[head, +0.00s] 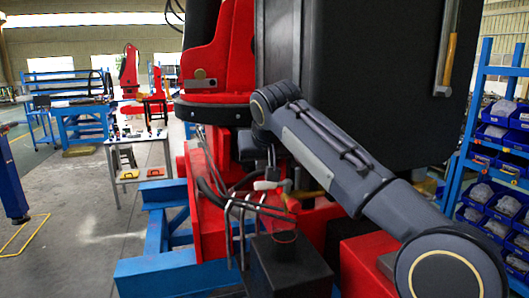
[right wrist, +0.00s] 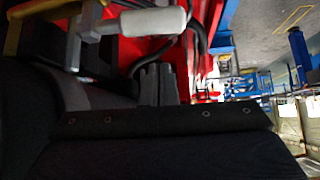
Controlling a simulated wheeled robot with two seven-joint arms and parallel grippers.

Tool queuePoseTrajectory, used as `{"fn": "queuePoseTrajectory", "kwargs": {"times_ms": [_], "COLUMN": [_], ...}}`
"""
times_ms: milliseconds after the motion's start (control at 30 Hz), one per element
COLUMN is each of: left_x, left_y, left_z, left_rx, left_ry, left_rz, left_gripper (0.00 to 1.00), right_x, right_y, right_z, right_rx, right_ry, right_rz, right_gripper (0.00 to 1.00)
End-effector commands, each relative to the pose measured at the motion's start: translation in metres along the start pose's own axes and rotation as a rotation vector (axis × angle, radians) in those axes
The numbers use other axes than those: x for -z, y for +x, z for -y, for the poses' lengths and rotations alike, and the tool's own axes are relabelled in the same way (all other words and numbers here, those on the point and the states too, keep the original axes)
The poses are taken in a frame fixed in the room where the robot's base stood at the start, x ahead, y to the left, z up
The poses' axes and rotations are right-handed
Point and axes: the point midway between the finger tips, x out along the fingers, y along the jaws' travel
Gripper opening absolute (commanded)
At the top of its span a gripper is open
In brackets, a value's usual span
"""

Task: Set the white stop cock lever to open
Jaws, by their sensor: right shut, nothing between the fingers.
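The white stop cock lever (head: 266,185) is a short pale handle low on the red crane base in the head view, among black hoses. In the right wrist view the white lever (right wrist: 153,22) lies sideways near the top, joined to a grey metal piece at its left. My right gripper (head: 270,163) points down just above the lever in the head view. In the right wrist view the dark fingers of my right gripper (right wrist: 158,84) are together and empty, a little below the lever in the picture. I cannot tell whether they touch it. My left gripper is not in view.
Bent metal rods (head: 240,220) and black hoses (head: 210,190) crowd the space left of the lever. A black box (head: 288,268) stands in front of it. A large dark panel (head: 360,60) is behind my arm. A blue shelf with bins (head: 490,190) stands at right.

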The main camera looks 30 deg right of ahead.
Motion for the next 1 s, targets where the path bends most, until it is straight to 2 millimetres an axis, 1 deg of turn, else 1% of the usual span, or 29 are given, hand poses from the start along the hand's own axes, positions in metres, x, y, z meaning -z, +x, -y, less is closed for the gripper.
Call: {"fn": "queuePoseTrajectory", "kwargs": {"times_ms": [33, 67, 100, 200, 333, 467, 767, 900, 1000], "left_x": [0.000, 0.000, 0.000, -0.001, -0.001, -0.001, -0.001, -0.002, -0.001], "left_y": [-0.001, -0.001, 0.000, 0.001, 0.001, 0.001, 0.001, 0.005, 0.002], "left_z": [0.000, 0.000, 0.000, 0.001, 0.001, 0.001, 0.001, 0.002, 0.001], "left_rx": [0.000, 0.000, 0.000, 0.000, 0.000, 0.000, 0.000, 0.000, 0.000], "left_ry": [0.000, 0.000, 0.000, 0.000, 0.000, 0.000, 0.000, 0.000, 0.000], "left_rz": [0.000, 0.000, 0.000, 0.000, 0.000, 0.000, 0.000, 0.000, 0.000], "left_gripper": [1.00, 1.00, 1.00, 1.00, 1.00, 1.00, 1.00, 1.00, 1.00], "right_x": [0.000, 0.000, -0.006, -0.020, -0.030, -0.034, -0.034, -0.044, -0.048], "right_y": [0.011, 0.016, 0.011, 0.002, -0.005, -0.007, -0.007, -0.014, -0.017], "right_z": [-0.001, -0.001, -0.001, 0.000, 0.000, 0.000, 0.000, -0.001, -0.001], "right_rx": [-0.003, -0.003, 0.001, 0.002, 0.001, 0.001, 0.001, 0.001, 0.000], "right_ry": [0.000, 0.001, 0.000, -0.001, -0.001, 0.000, 0.000, -0.001, -0.001], "right_rz": [0.003, 0.003, -0.002, -0.002, -0.001, 0.000, -0.001, -0.002, 0.003], "right_gripper": [0.00, 0.00, 0.00, 0.00, 0.00, 0.00, 0.00, 0.00, 0.00]}}
